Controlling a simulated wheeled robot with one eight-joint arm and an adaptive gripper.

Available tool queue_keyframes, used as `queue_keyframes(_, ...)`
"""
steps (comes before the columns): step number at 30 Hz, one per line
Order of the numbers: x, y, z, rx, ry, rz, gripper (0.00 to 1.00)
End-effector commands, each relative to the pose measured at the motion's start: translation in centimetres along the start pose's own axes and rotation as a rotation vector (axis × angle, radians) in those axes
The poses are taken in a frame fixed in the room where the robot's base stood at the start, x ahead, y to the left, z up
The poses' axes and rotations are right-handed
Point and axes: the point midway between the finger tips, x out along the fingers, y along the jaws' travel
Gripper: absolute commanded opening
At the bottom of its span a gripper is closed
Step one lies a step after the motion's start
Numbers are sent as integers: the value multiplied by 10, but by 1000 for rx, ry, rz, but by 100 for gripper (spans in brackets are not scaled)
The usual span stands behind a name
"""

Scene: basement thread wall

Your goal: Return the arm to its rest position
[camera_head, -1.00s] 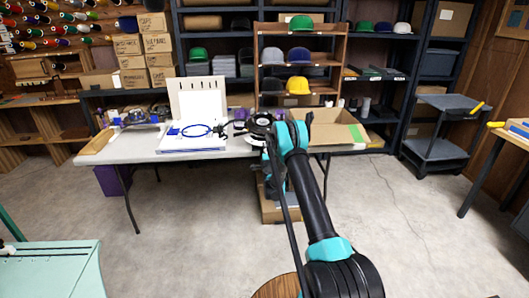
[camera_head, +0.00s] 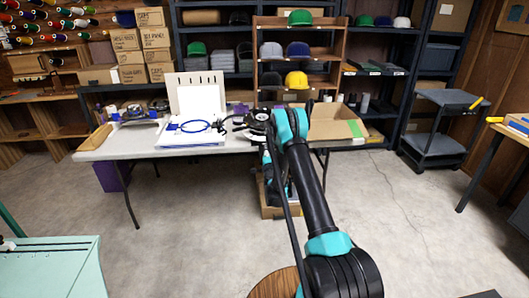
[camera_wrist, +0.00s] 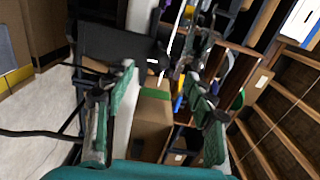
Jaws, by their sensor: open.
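My arm reaches up and away from the bottom of the head view, over the near right part of a white folding table. My gripper (camera_head: 240,122) is at the arm's far end, above the table and beside the white board, with its fingers toward the left. In the wrist view my gripper (camera_wrist: 163,98) is open, its green-padded fingers apart with nothing between them. My own arm hides part of the gripper and table in the head view.
The white table (camera_head: 130,145) carries a white board with a blue cable (camera_head: 194,127) and an open cardboard box (camera_head: 335,122) to the right. Shelves with caps stand behind. A grey cart (camera_head: 432,150) is at the right.

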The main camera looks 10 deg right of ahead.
Motion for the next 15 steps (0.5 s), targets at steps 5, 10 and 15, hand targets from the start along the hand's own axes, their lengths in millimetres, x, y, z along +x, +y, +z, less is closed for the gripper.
queue_keyframes(5, -2, -20, 5, -37, -29, -3, 55)
queue_keyframes(10, -16, -74, 20, -154, -119, -4, 55)
queue_keyframes(15, -44, -126, 38, -299, -230, 12, 55)
